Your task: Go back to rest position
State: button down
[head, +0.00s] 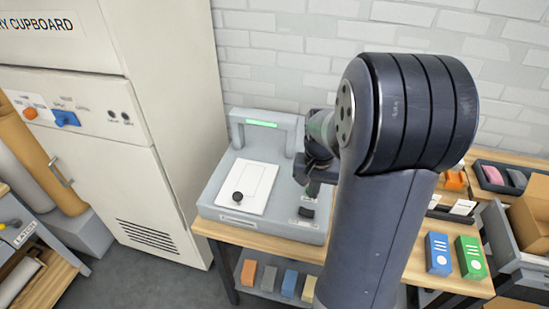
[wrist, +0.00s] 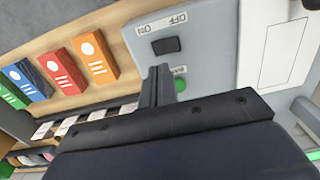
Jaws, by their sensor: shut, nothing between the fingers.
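My gripper (head: 314,187) is in front of the right side of a grey machine (head: 226,208), partly hidden behind my own arm in the head view. In the wrist view my gripper (wrist: 160,72) shows its dark fingers together with nothing between them. The fingers point toward a black rocker switch (wrist: 166,46) marked ON and OFF, and a green button (wrist: 180,85) lies beside them. I cannot tell whether the fingertips touch the panel. The machine has a lit green strip (head: 262,124) on its raised handle and a white panel with a black knob (head: 238,197).
A tall cream cupboard (head: 180,130) stands left of the machine. On the wooden bench (head: 262,243), a blue box (head: 438,254) and a green box (head: 471,257) stand at the right. Several blocks (head: 269,279) lie on the shelf below. A white brick wall (head: 270,45) is behind.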

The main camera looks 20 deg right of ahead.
aim_at(310, 213)
jog(key=shift+f, duration=0.2)
notch_tip(310, 213, down, 7)
jog(key=b, duration=0.6)
jog(key=shift+r, duration=0.2)
jog(key=shift+r, duration=0.1)
